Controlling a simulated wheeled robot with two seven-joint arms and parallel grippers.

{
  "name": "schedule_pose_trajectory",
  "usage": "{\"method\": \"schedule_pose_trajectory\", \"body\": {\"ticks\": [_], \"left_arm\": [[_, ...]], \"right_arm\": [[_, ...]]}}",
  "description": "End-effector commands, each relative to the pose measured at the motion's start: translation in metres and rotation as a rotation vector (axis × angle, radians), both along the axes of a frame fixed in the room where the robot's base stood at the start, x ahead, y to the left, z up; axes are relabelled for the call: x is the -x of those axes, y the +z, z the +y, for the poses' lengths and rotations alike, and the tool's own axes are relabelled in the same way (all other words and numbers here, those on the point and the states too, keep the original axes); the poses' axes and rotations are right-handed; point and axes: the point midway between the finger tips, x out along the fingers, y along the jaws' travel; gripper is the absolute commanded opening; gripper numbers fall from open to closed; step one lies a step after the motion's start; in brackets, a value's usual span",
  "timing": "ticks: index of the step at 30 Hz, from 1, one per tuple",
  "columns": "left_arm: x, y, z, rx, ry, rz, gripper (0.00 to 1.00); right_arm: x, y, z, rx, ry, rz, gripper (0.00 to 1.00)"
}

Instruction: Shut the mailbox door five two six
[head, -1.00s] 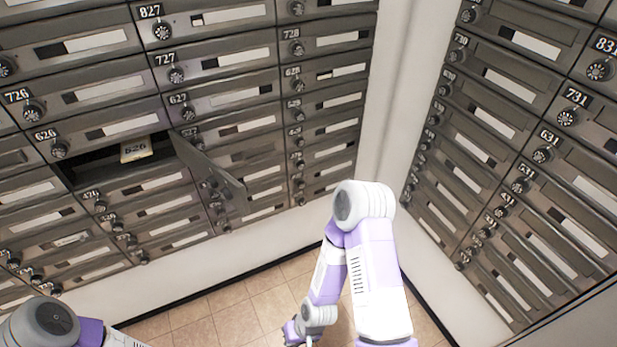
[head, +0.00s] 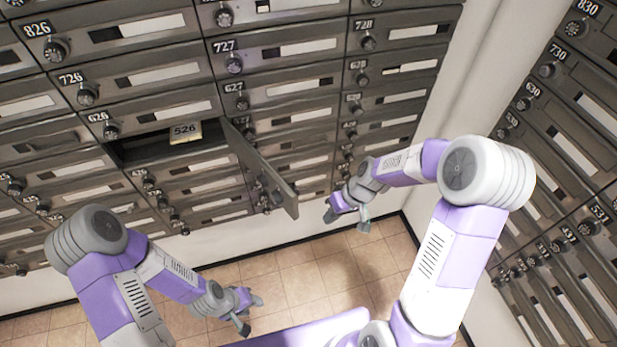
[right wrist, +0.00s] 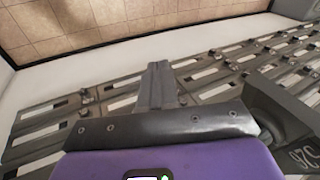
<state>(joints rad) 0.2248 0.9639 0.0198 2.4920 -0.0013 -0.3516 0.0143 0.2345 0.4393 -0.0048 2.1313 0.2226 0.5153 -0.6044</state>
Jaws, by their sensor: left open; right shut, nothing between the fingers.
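Mailbox door 526 (head: 259,168) stands swung open in the head view, hinged at the right side of its dark compartment (head: 145,148) and sticking out into the room. My left gripper (head: 250,314) is open and empty, low above the floor.
Rows of closed mailboxes (head: 290,88) surround the open compartment. A second wall of mailboxes (head: 570,150) stands at the right, past a white corner. The tiled floor (head: 300,283) between my arms looks clear.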

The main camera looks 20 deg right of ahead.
Motion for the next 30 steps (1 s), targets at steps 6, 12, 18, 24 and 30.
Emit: {"method": "schedule_pose_trajectory", "body": {"ticks": [6,12,18,24,30], "left_arm": [[-0.001,0.033,0.000,0.000,0.000,-0.001,0.43],[0.000,0.040,0.000,0.000,0.000,-0.001,0.43],[0.000,0.040,0.000,0.000,0.000,-0.001,0.43],[0.000,0.041,0.000,0.000,0.000,-0.001,0.43],[0.000,0.043,0.000,0.000,0.000,-0.001,0.43]], "right_arm": [[-0.015,0.162,-0.027,-0.094,0.204,-0.182,0.00],[-0.008,0.214,-0.031,-0.136,0.301,-0.255,0.00],[-0.010,0.200,-0.018,-0.142,0.313,-0.255,0.00],[-0.016,0.165,0.007,-0.143,0.314,-0.253,0.00],[-0.021,0.135,0.031,-0.141,0.312,-0.254,0.00]]}}
